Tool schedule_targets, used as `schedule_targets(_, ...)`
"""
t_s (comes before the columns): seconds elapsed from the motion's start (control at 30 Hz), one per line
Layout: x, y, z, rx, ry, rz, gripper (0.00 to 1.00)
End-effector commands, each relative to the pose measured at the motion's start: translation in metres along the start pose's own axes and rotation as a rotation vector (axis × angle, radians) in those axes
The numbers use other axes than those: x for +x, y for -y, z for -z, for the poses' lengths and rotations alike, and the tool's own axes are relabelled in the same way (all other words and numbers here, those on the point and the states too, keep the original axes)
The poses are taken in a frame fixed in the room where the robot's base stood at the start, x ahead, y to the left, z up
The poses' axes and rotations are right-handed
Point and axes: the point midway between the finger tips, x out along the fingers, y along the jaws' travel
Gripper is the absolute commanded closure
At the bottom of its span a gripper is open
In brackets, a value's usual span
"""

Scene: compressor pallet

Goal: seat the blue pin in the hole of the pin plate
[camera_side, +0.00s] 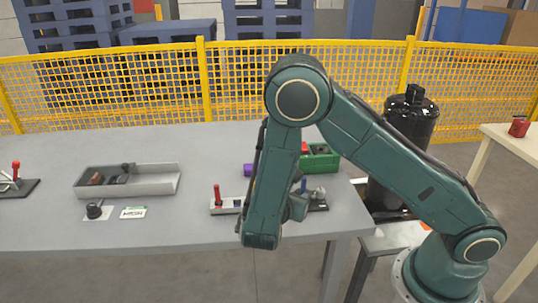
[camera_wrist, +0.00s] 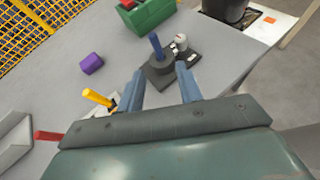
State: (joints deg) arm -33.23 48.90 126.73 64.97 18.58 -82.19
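The pin also shows in the side view (camera_side: 304,186), just right of my arm. My gripper (camera_wrist: 160,70) is open and empty, its two fingers apart with the pin's base in line between them. The pin is beyond the fingertips.
A purple block (camera_wrist: 92,63) and a green bin (camera_side: 320,158) lie behind. A grey tray (camera_side: 128,180) holds dark parts at left. A black tank (camera_side: 411,120) stands beyond the table's right edge.

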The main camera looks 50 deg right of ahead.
Motion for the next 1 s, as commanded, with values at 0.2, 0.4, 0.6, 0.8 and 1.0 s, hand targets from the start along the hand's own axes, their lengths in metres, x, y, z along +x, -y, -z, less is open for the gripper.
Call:
schedule_targets(0.2, -0.006, 0.006, -0.021, 0.213, -0.119, 0.063, 0.64)
schedule_targets(0.4, -0.015, 0.016, -0.044, 0.457, -0.253, 0.144, 0.64)
schedule_targets(0.6, -0.029, 0.028, -0.066, 0.692, -0.381, 0.225, 0.64)
schedule_targets(0.8, -0.045, 0.041, -0.088, 0.91, -0.502, 0.305, 0.64)
schedule_targets(1.0, -0.063, 0.056, -0.111, 1.113, -0.617, 0.382, 0.64)
